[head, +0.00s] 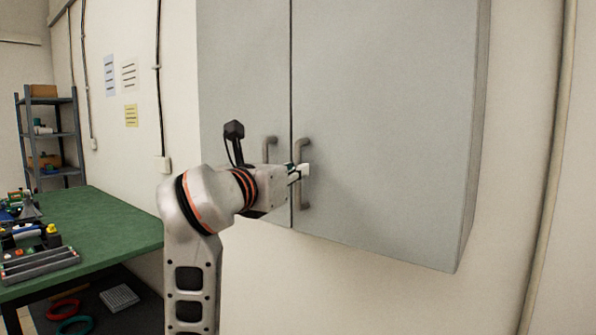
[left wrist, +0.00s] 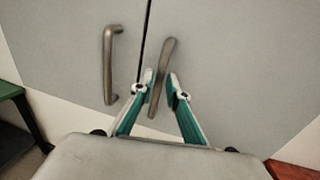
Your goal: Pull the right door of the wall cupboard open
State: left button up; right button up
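The grey wall cupboard has a left door (head: 243,75) and a right door (head: 385,120), both closed with a thin dark seam between them. The right door's handle (head: 305,194) is an upright metal bar near the seam; it also shows in the left wrist view (left wrist: 166,60). My left gripper (head: 298,173) is at this handle. In the left wrist view its two fingers (left wrist: 160,88) stand apart, one on each side of the bar, with small gaps visible. The left door's handle (left wrist: 108,65) is just left of the fingers. My right gripper is not in view.
A green-topped workbench (head: 110,225) with parts and a grey tray (head: 40,265) stands at the left. A shelf rack (head: 50,135) is behind it. A vertical pipe (head: 549,190) runs down the wall right of the cupboard. The wall below the cupboard is bare.

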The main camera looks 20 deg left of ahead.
pick_arm(q)
jog(key=shift+w+d, duration=0.15)
jog(key=shift+w, duration=1)
grip_shut()
jog(key=shift+s, duration=0.1)
